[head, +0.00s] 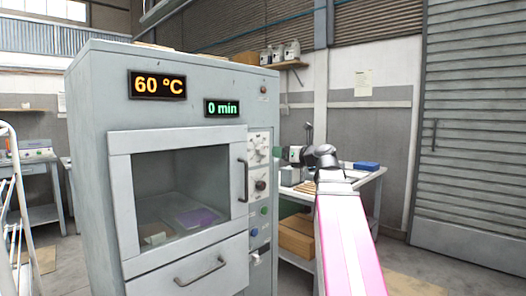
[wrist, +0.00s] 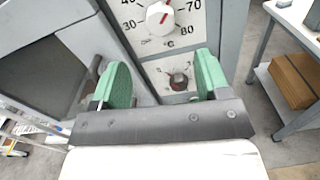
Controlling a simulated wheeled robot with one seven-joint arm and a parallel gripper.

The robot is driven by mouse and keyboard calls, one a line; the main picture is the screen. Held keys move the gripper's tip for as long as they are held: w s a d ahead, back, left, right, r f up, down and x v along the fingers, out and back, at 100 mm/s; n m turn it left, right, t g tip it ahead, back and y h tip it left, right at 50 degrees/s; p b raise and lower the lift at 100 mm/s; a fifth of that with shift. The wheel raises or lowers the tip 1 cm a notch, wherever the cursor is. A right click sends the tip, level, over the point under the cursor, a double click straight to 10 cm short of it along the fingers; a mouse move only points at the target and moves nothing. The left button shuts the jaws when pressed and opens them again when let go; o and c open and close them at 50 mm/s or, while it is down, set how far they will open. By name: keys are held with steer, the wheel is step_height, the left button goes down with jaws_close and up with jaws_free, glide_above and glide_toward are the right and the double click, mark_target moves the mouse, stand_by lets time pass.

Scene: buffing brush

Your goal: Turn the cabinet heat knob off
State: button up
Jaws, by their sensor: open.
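The grey cabinet (head: 90,150) stands at left centre, with a lit 60 °C display (head: 157,85) and a 0 min display (head: 222,108). On its right control strip is a white temperature knob (wrist: 160,18) with a red mark, on a dial numbered in °C. A smaller dark knob (wrist: 179,82) sits below it; it also shows in the head view (head: 260,185). My gripper (wrist: 160,72) is open and empty, its green fingers apart in front of the strip. In the head view my gripper (head: 283,154) is just right of the strip. No contact with either knob is visible.
The cabinet door has a vertical handle (head: 242,180) beside the strip. A drawer handle (head: 201,270) sticks out below. A workbench (head: 368,184) with a blue box (head: 366,165) stands behind my arm. Cardboard boxes (head: 297,234) sit under it.

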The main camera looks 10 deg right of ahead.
mark_target(263, 149)
steer(key=x, duration=1)
steer(key=shift+w+a, duration=0.2)
steer(key=shift+w, duration=0.05)
steer(key=c, duration=0.9)
